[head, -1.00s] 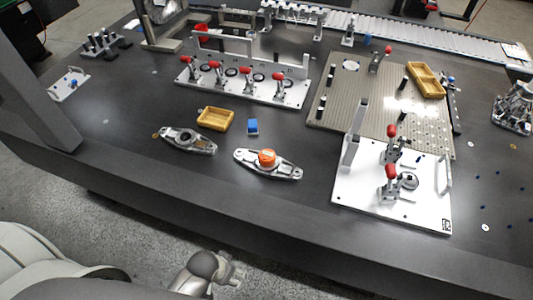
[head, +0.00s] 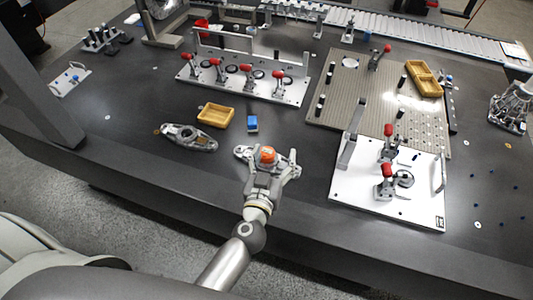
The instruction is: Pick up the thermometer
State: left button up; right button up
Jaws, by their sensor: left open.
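My right gripper is not in view.
A small blue block (head: 252,124) and a yellow tray (head: 216,116) lie behind the gripper. A white fixture plate with red-handled clamps (head: 388,205) stands to the right. Another clamp fixture (head: 243,88) stands behind.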

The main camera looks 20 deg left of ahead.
aim_at(266, 153)
pick_arm(q)
jog(key=w+a+f+g+y, duration=0.1)
jog(key=f, duration=0.2)
jog(key=w+a+f+n+g+y, duration=0.1)
jog(key=f+g, duration=0.1)
jog(key=w+a+f+g+y, duration=0.1)
jog(key=f, duration=0.2)
jog(key=shift+a+f+n+b, duration=0.3)
jog(key=shift+a+n, duration=0.05)
jog(key=shift+n, duration=0.05)
jog(key=shift+w+a+f, duration=0.15)
jog(key=shift+w+f, duration=0.1)
jog(key=shift+w, duration=0.3)
jog(key=x, duration=0.1)
jog(key=b+x, duration=0.1)
jog(key=x, duration=0.3)
jog(key=shift+d+f+b, duration=0.1)
jog(key=shift+d+b, duration=0.2)
jog(key=shift+d, duration=0.1)
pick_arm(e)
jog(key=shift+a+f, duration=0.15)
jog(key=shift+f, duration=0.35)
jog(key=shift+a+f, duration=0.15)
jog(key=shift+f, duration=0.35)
pick_arm(q)
jog(key=shift+s, duration=0.1)
jog(key=shift+c, duration=0.5)
